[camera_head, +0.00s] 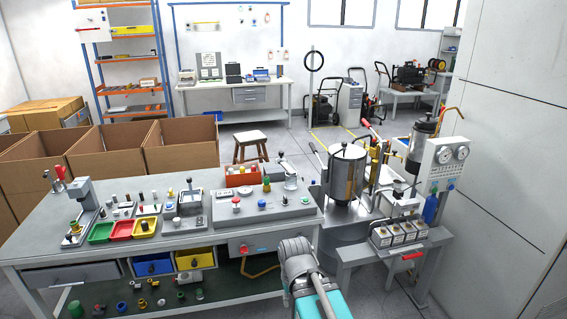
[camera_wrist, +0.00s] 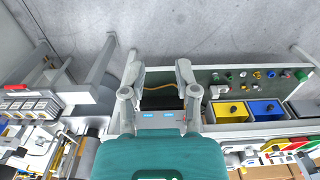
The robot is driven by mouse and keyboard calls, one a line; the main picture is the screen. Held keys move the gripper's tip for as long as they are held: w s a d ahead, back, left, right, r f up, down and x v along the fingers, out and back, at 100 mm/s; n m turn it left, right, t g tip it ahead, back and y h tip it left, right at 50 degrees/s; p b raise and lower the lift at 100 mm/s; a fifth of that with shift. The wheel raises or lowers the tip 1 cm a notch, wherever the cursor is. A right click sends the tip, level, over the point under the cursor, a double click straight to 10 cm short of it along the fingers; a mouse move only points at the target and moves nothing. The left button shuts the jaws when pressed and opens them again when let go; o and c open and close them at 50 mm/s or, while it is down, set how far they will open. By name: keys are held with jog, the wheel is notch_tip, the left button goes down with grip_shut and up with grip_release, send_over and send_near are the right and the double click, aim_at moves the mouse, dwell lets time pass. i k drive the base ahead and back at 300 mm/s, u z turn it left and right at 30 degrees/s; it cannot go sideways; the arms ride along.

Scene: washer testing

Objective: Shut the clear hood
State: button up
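I cannot pick out the clear hood for certain in either view; any see-through panel is too small or faint to tell. A test rig (camera_head: 347,177) with a metal tank, pipes and levers stands right of the workbench in the head view. A small grey lever fixture (camera_head: 190,208) sits on the workbench. My gripper (camera_wrist: 159,68) shows in the wrist view with its two fingers spread apart and nothing between them. It is in front of the bench's right end, apart from the things on top.
A low stand (camera_head: 378,254) with a row of small units and a gauge panel (camera_head: 450,157) are at right. A grey wall panel (camera_head: 515,110) closes the right side.

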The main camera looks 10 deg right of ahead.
aim_at(284, 164)
jog(key=k, duration=1.35)
jog(key=z, duration=0.65)
jog(key=i, duration=2.3)
jog(key=k, duration=0.1)
jog(key=u, duration=0.6)
